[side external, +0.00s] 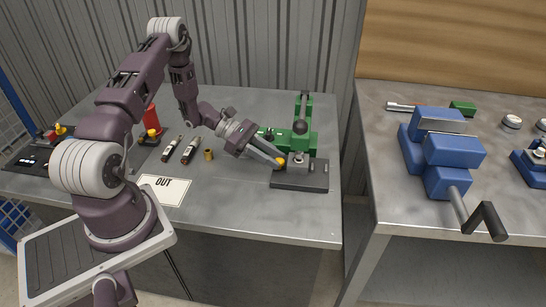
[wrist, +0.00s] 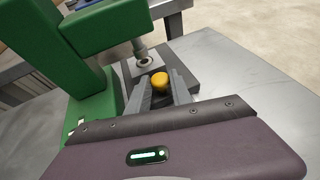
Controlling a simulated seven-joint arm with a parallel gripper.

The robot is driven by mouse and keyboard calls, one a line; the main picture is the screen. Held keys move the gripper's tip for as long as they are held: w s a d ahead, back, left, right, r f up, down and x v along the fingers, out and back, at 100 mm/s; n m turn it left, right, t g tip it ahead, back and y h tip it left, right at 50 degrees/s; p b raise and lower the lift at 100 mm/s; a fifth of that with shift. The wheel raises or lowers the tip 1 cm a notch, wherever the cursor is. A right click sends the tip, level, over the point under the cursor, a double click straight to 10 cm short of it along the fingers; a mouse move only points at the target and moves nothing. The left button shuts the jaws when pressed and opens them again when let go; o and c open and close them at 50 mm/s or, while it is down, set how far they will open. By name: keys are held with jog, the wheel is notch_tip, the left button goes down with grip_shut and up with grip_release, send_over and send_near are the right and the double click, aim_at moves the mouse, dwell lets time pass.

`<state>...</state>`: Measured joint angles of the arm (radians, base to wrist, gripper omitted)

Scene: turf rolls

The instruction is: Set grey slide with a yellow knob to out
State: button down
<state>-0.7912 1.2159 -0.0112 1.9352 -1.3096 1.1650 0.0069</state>
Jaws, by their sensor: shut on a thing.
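The yellow knob (wrist: 159,79) sits between my gripper's two grey fingers in the wrist view. It also shows in the side external view (side external: 281,161) at the tips of my gripper (side external: 280,160), which is shut on it. The grey slide under the knob is mostly hidden by my fingers. The knob is at the left end of a dark base plate (side external: 312,181), below a green press (side external: 300,135).
Two dark bottle-like tools (side external: 188,150) and a small brass cylinder (side external: 209,155) lie left of my gripper. A red cylinder (side external: 152,118) stands farther left. A blue vise (side external: 440,150) is on the separate right table. The front of the table is clear.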

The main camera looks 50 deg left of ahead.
jog(key=s+a, duration=1.2)
jog(key=shift+s+a, duration=0.1)
jog(key=shift+a, duration=0.05)
jog(key=c, duration=1.1)
grip_release()
jog(key=shift+c, duration=0.2)
jog(key=v, duration=0.7)
